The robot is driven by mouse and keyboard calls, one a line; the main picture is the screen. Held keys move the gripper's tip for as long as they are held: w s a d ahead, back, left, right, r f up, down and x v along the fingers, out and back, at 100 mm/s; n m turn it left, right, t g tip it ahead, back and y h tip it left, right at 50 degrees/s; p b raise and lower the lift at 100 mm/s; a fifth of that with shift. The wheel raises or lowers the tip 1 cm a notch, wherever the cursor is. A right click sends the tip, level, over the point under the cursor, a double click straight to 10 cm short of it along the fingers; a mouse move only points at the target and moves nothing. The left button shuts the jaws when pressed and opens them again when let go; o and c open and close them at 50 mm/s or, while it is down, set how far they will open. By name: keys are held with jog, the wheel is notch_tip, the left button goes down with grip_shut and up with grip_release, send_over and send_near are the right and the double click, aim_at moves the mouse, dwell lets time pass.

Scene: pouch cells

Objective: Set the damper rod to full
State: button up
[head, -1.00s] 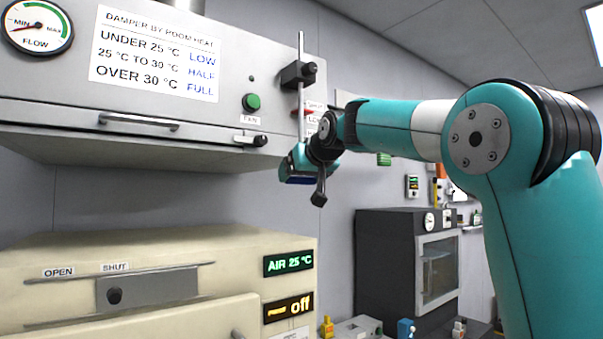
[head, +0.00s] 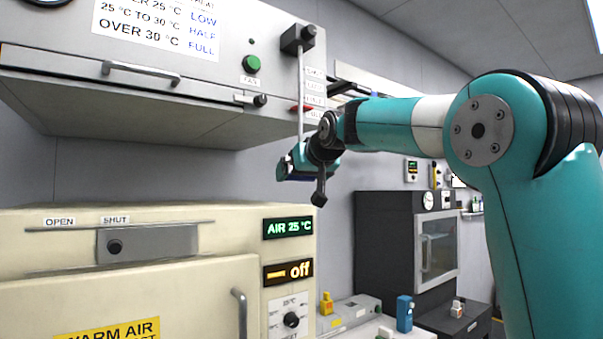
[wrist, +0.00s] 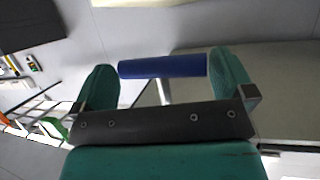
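The damper rod (head: 300,85) hangs upright from a dark clamp at the hood's right corner. Its red pointer (head: 301,108) stands low on the label strip (head: 315,100), around HALF and FULL; I cannot tell exactly which line it meets. My gripper (head: 294,168) is at the rod's lower end. In the wrist view the rod's blue handle (wrist: 163,66) spans between the two teal fingers of my gripper (wrist: 165,78), with both fingers at its ends. A sign (head: 155,25) on the hood pairs OVER 30 °C with FULL. The air display (head: 289,229) reads AIR 25 °C.
A cream oven (head: 150,255) stands below the hood (head: 60,90). A dark cabinet with a window (head: 385,245) is at the back right. A bench with small bottles (head: 404,312) lies between them. Free space surrounds my gripper below the hood.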

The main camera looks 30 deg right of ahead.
jog(key=shift+r, duration=0.1)
jog(key=b+v, duration=0.3)
jog(key=v, duration=1.4)
jog(key=shift+s, duration=0.2)
jog(key=shift+a, duration=0.15)
jog(key=s+a+f+n+g+y, duration=0.1)
jog(key=a+f+n+g+y, duration=0.1)
jog(key=a+f, duration=0.5)
jog(key=s+a+f+n+g+y, duration=0.15)
jog(key=a+f, duration=0.25)
jog(key=f, duration=0.6)
jog(key=a+f+n+g+y, duration=0.25)
jog(key=a+f, duration=0.25)
jog(key=f, duration=0.4)
jog(key=s+a+f+n+g, duration=0.1)
jog(key=s+a+f+g, duration=0.2)
jog(key=s+f, duration=0.5)
jog(key=s+a+f+n+g, duration=0.1)
jog(key=s+a+f+g, duration=0.3)
jog(key=s+f, duration=0.4)
jog(key=shift+s+a+f+n, duration=0.15)
jog(key=shift+s+a+n, duration=0.3)
jog(key=shift+s, duration=0.2)
